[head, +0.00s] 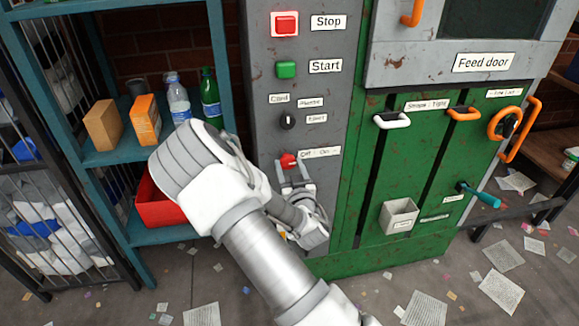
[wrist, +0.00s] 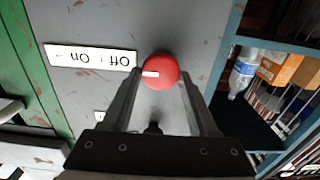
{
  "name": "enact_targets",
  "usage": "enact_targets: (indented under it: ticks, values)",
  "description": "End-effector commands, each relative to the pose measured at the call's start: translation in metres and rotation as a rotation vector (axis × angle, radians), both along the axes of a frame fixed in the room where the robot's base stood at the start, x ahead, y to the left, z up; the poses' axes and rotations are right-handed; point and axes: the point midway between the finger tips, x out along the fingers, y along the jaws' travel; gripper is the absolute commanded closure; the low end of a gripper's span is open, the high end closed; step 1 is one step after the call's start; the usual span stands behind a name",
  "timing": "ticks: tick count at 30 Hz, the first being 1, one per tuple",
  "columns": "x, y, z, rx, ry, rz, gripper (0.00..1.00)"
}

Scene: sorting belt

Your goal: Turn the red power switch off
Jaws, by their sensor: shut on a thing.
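The red power switch (head: 288,160) is a round red knob on the grey panel, left of a white label with "Off" and "On" (head: 320,153). In the wrist view the knob (wrist: 162,70) is seen close up and the picture is upside down. A short white mark on the knob points left in that view, toward the label (wrist: 90,57). My gripper (head: 291,167) reaches up to the panel with one finger on each side of the knob and is shut on it. In the wrist view my fingertips (wrist: 160,80) flank the knob.
Above the switch are a black selector knob (head: 287,120), a green Start button (head: 286,69) and a red Stop button (head: 285,24). The green machine front (head: 400,260) with handles stands to the right. A teal shelf (head: 110,157) with bottles and boxes stands left.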

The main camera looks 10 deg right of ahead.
Motion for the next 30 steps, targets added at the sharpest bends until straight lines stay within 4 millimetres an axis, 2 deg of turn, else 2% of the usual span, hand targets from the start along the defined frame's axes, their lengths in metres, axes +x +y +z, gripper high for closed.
enact_targets:
  ticks: [11, 30]
  values:
    - [0.0004, 0.0013, -0.001, -0.175, -0.002, 0.001, 0.96]
    - [0.0004, 0.0043, -0.0022, -0.775, -0.003, 0.002, 0.96]
